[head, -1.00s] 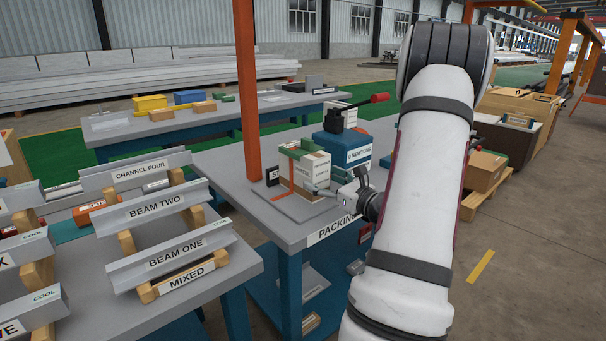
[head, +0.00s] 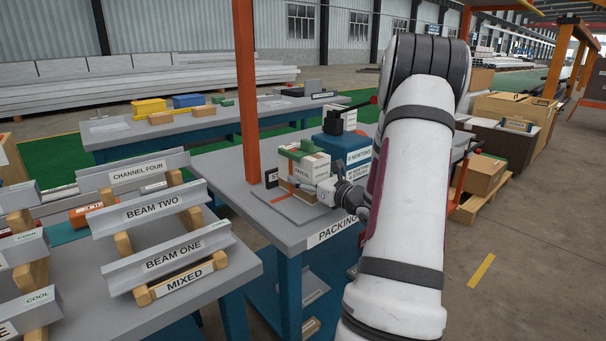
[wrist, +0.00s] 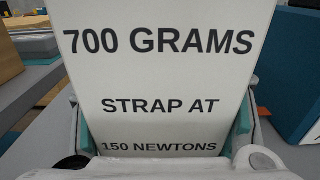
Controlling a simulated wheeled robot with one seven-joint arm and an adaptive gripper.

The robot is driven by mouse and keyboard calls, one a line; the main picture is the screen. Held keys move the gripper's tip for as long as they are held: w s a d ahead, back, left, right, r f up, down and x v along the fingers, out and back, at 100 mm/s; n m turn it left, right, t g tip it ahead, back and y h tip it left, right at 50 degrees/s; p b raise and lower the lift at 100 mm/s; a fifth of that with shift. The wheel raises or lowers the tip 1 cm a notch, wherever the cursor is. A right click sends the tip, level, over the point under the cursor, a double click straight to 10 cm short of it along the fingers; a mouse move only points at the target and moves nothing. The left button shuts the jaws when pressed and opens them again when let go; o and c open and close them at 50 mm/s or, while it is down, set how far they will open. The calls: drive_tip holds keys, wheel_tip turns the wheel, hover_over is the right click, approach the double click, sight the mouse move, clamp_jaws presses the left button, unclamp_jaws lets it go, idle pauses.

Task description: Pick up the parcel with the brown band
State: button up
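The parcel (head: 309,171), a pale box with a white label, stands on a grey plate on the packing table (head: 226,163). A green piece (head: 303,153) lies across its top. A brown band on it is too small to make out clearly. My gripper (head: 327,190) is at its right front side. In the wrist view the parcel's white face (wrist: 160,70) fills the middle, printed "700 GRAMS, STRAP AT 150 NEWTONS". My teal-padded fingers are spread, one along each side of it. I cannot tell whether they touch it.
A blue box labelled in newtons (head: 343,150), with a dark tool above it, stands close behind and right of the parcel. An orange post (head: 246,95) rises at the table's left. A rack of labelled beams (head: 160,210) stands at left.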

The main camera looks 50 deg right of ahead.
drive_tip(key=c, duration=1.1)
drive_tip(key=shift+o, duration=0.2)
drive_tip(key=shift+r, duration=0.1)
